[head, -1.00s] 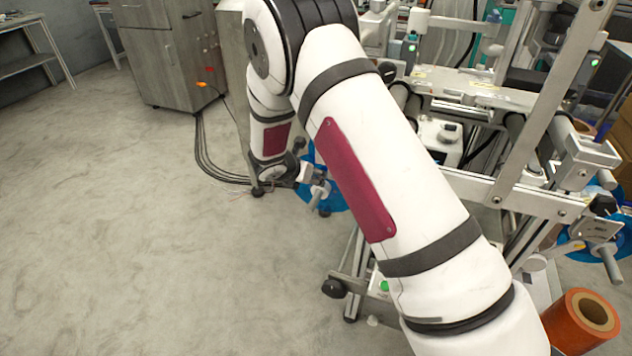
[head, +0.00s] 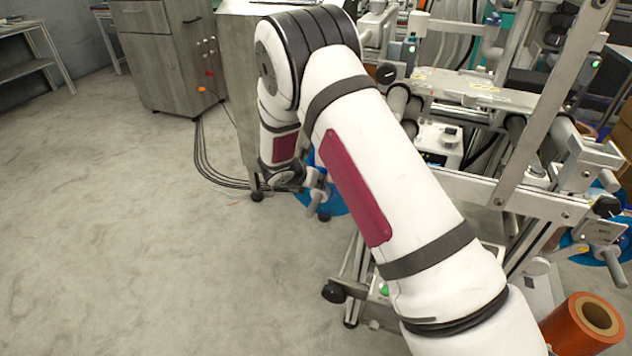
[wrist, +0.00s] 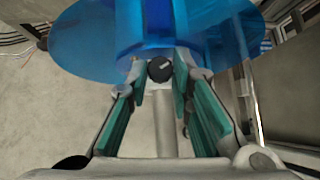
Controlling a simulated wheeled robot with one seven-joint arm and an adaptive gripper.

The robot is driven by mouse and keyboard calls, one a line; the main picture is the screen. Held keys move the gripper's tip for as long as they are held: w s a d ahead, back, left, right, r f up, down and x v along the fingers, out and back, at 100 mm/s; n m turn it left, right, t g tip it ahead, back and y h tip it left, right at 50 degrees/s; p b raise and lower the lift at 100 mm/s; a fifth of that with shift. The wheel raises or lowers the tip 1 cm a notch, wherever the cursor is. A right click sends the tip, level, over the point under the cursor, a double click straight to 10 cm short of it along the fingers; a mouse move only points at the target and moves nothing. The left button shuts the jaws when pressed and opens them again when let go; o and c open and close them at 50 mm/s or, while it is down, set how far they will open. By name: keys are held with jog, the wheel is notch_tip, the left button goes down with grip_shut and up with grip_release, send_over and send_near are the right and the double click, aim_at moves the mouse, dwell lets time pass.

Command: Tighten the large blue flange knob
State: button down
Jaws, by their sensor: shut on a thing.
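The large blue flange (wrist: 85,45) fills the top of the wrist view, with a blue hub (wrist: 155,18) at its middle. A small dark round knob (wrist: 160,69) with a pale mark shows below the hub, above a grey rod. My gripper (wrist: 160,75) has its teal-padded fingers on both sides of the knob and is shut on it. The finger contact is partly hidden by the fingertips. In the head view, part of the blue flange (head: 333,198) shows behind my arm, beside the wrist; the knob cannot be made out there.
A metal-framed machine with rollers (head: 480,95) stands on the right. A second blue disc with a handle (head: 600,232) is at the right edge, and an orange roll (head: 565,330) is at lower right. A grey cabinet (head: 160,55) stands behind. The floor at left is clear.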

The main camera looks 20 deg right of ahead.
jog(key=shift+w+a+m+g+h+p, duration=0.1)
jog(key=shift+m+g+h+p, duration=0.1)
jog(key=shift+m+g+h, duration=0.4)
jog(key=shift+w+a+m+g+h+p, duration=0.15)
jog(key=shift+m+g+p, duration=0.1)
jog(key=shift+m, duration=0.7)
jog(key=shift+w+d+m+g+h+p, duration=0.15)
jog(key=shift+m+g+h, duration=0.25)
jog(key=shift+m, duration=0.35)
jog(key=shift+s+a, duration=0.1)
jog(key=c, duration=1.4)
grip_release()
